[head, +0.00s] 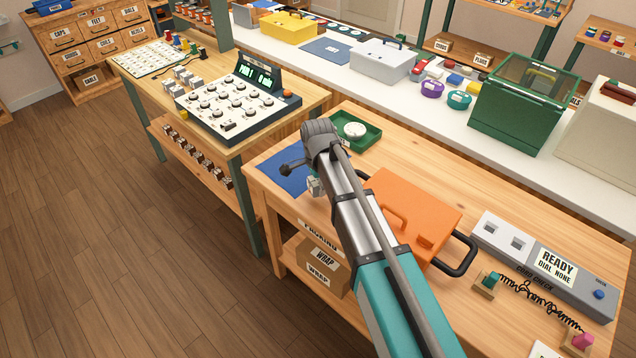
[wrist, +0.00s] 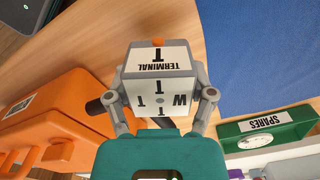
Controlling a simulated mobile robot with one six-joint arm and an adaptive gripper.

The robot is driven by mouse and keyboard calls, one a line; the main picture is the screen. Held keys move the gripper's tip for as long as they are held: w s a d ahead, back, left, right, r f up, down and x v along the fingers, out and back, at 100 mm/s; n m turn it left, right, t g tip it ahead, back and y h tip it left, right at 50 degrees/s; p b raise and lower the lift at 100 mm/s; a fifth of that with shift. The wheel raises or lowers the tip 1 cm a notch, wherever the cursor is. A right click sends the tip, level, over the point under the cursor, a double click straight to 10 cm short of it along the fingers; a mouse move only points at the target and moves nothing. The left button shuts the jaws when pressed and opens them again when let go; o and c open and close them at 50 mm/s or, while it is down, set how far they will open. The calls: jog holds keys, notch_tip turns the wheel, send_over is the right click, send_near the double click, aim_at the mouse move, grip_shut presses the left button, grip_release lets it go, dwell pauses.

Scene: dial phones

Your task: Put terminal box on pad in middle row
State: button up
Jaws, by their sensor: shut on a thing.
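The terminal box (wrist: 160,95) is a small grey and white cube marked TERMINAL and T, with an orange dot at one edge. My gripper (wrist: 165,97) is shut on it, one finger on each side, in the wrist view. In the head view the box (head: 314,186) shows small beside my gripper (head: 300,170), by the edge of a blue mat (head: 283,181). The mat also shows in the wrist view (wrist: 270,60). I cannot tell whether the box touches the bench. No pad in a middle row can be made out for certain.
An orange case (head: 420,205) lies close to my arm. A green tray (head: 368,131) stands behind the mat. A dial panel (head: 235,108) is on the left bench, beyond a gap. A grey READY unit (head: 545,265) is at the right.

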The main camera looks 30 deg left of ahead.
jog(key=s+d+r+p, duration=0.6)
jog(key=s+r+p, duration=0.2)
jog(key=s, duration=0.3)
jog(key=shift+s+d+r, duration=0.25)
jog(key=shift+s+r, duration=0.05)
jog(key=shift+r, duration=0.2)
jog(key=shift+s, duration=0.1)
dwell(0.5)
